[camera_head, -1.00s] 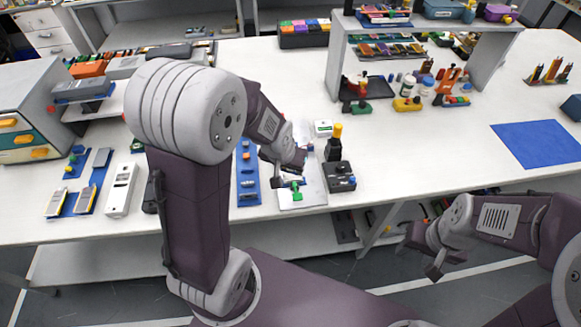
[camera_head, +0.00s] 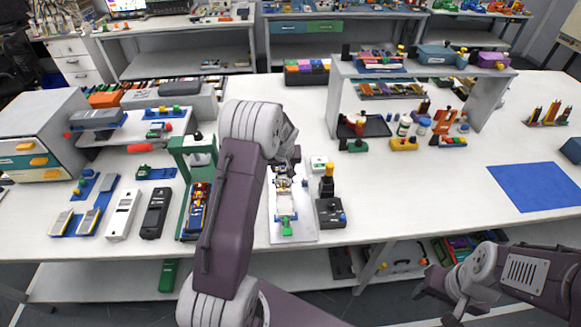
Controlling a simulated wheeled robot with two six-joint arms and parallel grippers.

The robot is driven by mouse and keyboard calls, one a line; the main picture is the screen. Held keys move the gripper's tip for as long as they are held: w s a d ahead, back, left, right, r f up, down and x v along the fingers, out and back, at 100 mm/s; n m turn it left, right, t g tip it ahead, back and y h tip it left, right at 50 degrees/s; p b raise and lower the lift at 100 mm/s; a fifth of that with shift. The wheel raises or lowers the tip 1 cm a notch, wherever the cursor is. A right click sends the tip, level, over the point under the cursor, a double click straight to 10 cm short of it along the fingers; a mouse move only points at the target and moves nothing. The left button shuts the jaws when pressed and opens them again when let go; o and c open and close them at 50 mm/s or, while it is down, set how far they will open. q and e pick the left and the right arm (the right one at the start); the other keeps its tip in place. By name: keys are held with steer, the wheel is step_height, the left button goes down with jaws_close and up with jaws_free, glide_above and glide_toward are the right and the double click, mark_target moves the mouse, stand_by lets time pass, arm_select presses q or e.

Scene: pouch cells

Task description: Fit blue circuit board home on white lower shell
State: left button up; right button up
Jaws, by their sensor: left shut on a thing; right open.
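The white lower shell (camera_head: 286,205) lies on a pale fixture plate (camera_head: 305,228) near the front edge of the table, with a green clamp piece at its near end. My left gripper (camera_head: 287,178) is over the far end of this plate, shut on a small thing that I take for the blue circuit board. The board is mostly hidden by the gripper and too small to make out, so I cannot tell whether it touches the shell. My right gripper (camera_head: 435,298) is open and empty, low in front of the table's front edge.
A black device with a yellow-topped post (camera_head: 329,205) stands just right of the plate. A green press-like stand (camera_head: 183,180) is to the left, partly behind my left arm. A grey shelf (camera_head: 478,95) stands at the back right. The table before the blue mat (camera_head: 535,187) is clear.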

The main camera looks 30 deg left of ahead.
arm_select(q)
steer(key=shift+a, duration=0.1)
steer(key=shift+f+b, duration=0.3)
steer(key=shift+b, duration=0.2)
step_height(320, 180, down, 5)
steer(key=b, duration=0.5)
steer(key=shift+f, duration=0.2)
steer(key=shift+r, duration=0.1)
steer(key=shift+b, duration=0.3)
stand_by(0.9)
steer(key=shift+f, duration=0.2)
steer(key=shift+f+b, duration=0.35)
steer(key=shift+b, duration=0.15)
